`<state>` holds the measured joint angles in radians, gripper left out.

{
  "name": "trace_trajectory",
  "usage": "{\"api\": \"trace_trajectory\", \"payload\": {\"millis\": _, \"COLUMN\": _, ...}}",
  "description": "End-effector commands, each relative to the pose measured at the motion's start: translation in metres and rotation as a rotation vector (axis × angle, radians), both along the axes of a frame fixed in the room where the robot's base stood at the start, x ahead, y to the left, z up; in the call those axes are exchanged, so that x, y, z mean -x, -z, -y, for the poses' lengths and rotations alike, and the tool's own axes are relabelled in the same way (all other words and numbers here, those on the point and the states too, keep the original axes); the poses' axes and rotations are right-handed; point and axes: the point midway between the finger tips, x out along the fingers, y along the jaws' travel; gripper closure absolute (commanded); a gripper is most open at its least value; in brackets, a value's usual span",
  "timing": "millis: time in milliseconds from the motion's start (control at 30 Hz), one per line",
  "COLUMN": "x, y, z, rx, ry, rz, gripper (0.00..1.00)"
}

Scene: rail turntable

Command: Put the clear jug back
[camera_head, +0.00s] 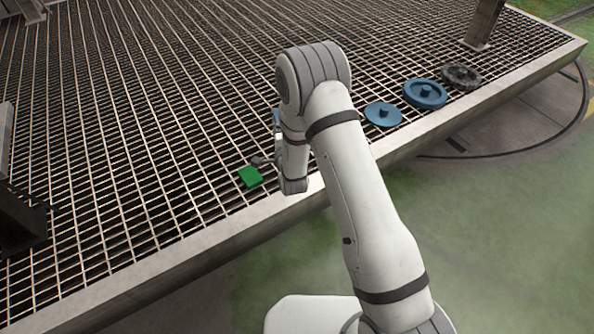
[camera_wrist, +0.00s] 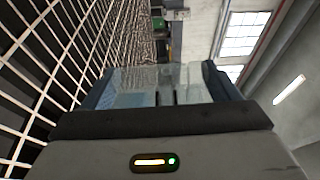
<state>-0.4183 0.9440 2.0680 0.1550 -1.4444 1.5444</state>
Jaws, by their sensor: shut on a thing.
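The clear jug (camera_wrist: 140,82) is see-through with a faint blue tint. It fills the gap between the two dark fingers of my gripper (camera_wrist: 160,78) in the wrist view, and my gripper is shut on it. In the head view my gripper (camera_head: 263,160) is mostly hidden behind my own wrist, just above the grating near its front edge. The jug cannot be made out clearly there.
A small blue disc (camera_head: 383,114), a larger blue wheel (camera_head: 425,93) and a dark grey wheel (camera_head: 461,76) lie at the right. Dark posts stand at the left and far right. The grating's middle is clear.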

Motion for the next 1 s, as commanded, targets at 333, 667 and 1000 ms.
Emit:
{"api": "trace_trajectory", "payload": {"millis": 333, "x": -0.003, "y": 0.048, "z": -0.024, "rx": -0.001, "ry": -0.026, "rz": -0.003, "gripper": 0.67}}
{"api": "trace_trajectory", "payload": {"millis": 667, "x": -0.003, "y": 0.088, "z": -0.024, "rx": -0.003, "ry": -0.026, "rz": 0.000, "gripper": 0.67}}
{"api": "trace_trajectory", "payload": {"millis": 1000, "x": -0.003, "y": 0.124, "z": -0.025, "rx": -0.003, "ry": -0.027, "rz": 0.001, "gripper": 0.67}}
